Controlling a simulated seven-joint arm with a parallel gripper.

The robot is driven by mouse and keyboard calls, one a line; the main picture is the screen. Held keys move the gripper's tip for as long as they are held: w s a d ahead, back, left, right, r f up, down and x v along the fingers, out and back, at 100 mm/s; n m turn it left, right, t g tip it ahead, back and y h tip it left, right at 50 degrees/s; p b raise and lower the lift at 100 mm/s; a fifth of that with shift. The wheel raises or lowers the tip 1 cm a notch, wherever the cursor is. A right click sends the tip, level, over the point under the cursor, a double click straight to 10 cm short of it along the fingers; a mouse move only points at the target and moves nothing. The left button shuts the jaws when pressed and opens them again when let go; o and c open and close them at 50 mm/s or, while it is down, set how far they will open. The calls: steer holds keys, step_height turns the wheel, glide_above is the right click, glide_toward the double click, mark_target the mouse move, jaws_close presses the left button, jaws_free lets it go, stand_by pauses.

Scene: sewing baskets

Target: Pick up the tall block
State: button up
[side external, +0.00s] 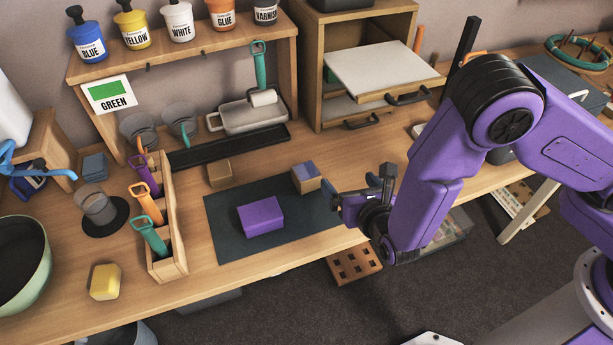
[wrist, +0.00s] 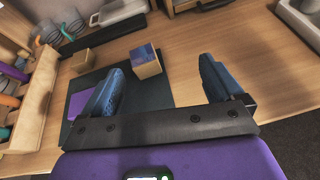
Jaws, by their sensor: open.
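A wooden block with a blue-purple patch on top (side external: 306,178) stands at the right back corner of the dark mat (side external: 222,235). In the wrist view this block (wrist: 147,68) shows beyond my fingers, nearer the left one. A wide purple block (side external: 261,216) lies on the mat, and a small plain wooden block (side external: 219,174) is by the mat's back edge. I cannot tell for sure which is called tall; the patched one looks upright. My gripper (side external: 362,186) is open and empty, to the right of the patched block and apart from it. The left finger partly hides the purple block in the wrist view.
A wooden rack of coloured-handled tools (side external: 162,240) stands left of the mat. A yellow block (side external: 105,281) lies near the front edge. A black tray (side external: 230,146) and a drawer cabinet (side external: 365,60) are behind.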

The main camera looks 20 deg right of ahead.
steer(key=s+a+f+n+y, duration=0.1)
steer(key=a+f+n+y, duration=0.1)
steer(key=a+f+n, duration=0.15)
glide_toward(309, 174)
steer(key=shift+m, duration=0.35)
steer(key=x, duration=0.6)
steer(key=shift+w+a+f, duration=0.15)
steer(key=shift+a+f, duration=0.05)
steer(key=shift+a, duration=0.2)
steer(key=shift+d+x, duration=0.15)
steer(key=shift+x, duration=1.2)
steer(key=shift+d+x, duration=0.15)
steer(key=shift+x, duration=1.2)
steer(key=shift+r, duration=0.1)
steer(key=c, duration=1.1)
